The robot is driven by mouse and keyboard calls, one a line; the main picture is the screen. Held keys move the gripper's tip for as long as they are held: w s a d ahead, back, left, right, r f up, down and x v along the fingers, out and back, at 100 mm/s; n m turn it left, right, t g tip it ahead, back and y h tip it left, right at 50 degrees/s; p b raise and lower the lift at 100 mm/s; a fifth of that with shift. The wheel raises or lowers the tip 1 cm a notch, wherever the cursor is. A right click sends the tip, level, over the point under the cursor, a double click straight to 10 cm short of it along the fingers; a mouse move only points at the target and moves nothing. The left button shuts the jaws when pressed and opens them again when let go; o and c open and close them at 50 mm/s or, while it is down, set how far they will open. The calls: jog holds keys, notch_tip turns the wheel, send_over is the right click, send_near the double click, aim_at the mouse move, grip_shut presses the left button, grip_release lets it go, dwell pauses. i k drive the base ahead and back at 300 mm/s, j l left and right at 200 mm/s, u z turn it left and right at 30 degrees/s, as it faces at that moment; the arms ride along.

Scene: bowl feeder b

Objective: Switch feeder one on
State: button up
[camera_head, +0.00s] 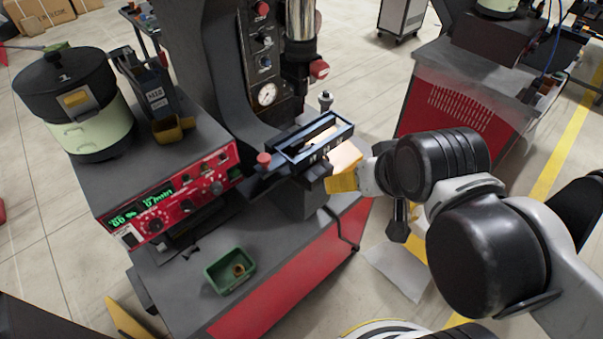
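Feeder one appears to be the round bowl feeder (76,105) at the left, with a black lid marked 1 and a pale green body. It stands on a dark machine top. The red control panel (175,200) in front of it has lit green digits, several black knobs and a small light-coloured switch (130,238) at its lower left. The switch's position is too small to tell. My gripper (380,172) is at the end of my arm, right of the panel and well apart from it.
A black rectangular tray (312,140) and a red knob (264,159) stand between the panel and my arm. A press column with a gauge (267,94) rises behind. Another red machine (465,105) stands at the right.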

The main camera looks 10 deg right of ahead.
aim_at(129, 239)
jog(key=u, duration=1.65)
